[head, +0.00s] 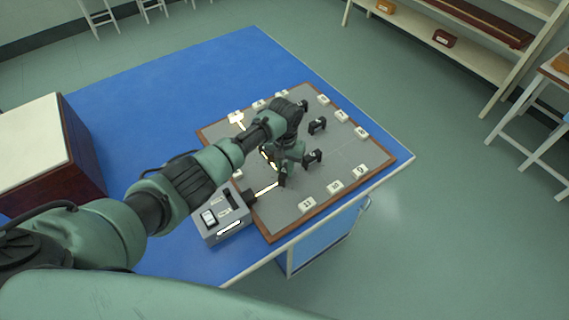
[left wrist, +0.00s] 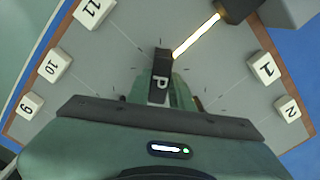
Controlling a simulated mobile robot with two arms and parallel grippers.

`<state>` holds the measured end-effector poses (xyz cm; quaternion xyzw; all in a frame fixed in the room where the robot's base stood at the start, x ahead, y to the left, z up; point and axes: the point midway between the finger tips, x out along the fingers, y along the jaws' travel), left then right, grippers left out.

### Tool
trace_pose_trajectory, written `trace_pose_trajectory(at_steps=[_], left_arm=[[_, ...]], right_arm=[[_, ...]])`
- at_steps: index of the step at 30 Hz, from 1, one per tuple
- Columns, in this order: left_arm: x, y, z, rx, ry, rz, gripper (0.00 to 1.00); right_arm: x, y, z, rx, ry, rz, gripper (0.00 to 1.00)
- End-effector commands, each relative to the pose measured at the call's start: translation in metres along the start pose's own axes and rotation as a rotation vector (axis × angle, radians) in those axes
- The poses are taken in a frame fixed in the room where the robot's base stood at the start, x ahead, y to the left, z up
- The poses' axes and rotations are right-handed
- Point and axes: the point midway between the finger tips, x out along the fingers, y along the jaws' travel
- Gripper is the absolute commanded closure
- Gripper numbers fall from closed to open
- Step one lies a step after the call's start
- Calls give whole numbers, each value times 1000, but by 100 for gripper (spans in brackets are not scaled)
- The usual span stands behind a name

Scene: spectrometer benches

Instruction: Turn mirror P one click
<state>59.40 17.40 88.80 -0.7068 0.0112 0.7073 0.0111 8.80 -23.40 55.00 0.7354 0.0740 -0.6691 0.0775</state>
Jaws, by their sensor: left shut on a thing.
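Mirror P, a small dark upright piece marked with a white P, shows in the left wrist view (left wrist: 160,82) near the middle of the grey board (head: 290,218). My left gripper (head: 284,172) reaches down over the board and is shut on mirror P; its fingers are largely hidden beneath the hand. A bright beam (left wrist: 197,37) runs from the dark nozzle of the lamp box (head: 222,217) to mirror P. In the head view, bright strips also show left of my gripper and by a far-left tile (head: 236,117). My right gripper is not in view.
Other dark mirrors stand nearby, one right of my gripper (head: 314,157) and one farther back (head: 317,125). Numbered white tiles, such as 11 (left wrist: 93,12) and 1 (left wrist: 263,68), ring the board. The blue table (head: 190,85) is clear behind; a brown box (head: 75,160) stands left.

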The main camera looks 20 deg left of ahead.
Motion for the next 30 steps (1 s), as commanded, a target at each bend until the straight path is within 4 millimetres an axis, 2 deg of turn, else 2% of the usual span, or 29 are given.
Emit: trace_pose_trajectory(at_steps=[10, 25, 26, 27, 28, 30], left_arm=[[-1, 0, -1, -135, 2, 1, 100], [-1, 0, -1, -155, 3, 1, 100], [-1, 0, -1, -155, 4, 1, 76], [-1, 0, -1, -155, 3, 1, 64], [-1, 0, -1, -155, 3, 1, 56], [-1, 0, -1, -155, 3, 1, 56]], right_arm=[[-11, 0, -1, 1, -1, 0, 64], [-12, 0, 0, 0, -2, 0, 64], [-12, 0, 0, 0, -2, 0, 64], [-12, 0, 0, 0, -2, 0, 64], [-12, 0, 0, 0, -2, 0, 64], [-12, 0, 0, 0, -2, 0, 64]])
